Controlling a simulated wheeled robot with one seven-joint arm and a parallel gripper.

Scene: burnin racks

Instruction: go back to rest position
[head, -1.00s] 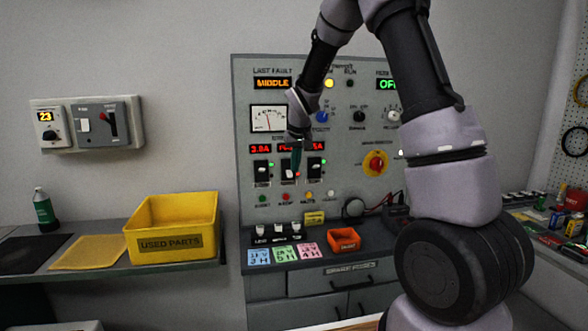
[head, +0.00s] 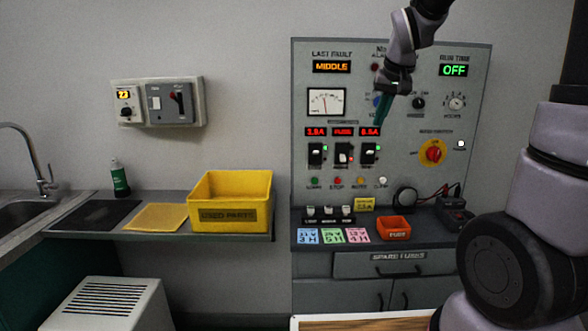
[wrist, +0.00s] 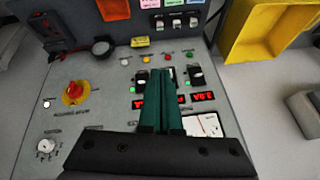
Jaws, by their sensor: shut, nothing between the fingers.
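My gripper (head: 383,109) has green fingers and is shut with nothing between them. In the head view it hangs in front of the upper middle of the grey control panel (head: 302,100), above the row of red displays. In the wrist view the green fingers (wrist: 160,100) lie side by side, pointing over the panel's switches and covering part of the displays. My arm comes down from the top right of the head view.
A yellow used-parts bin (head: 232,186) stands on the shelf left of the panel. An orange fuse tray (head: 394,228) and several colored cards lie on the ledge below. A wall switch box (head: 172,103) is at left.

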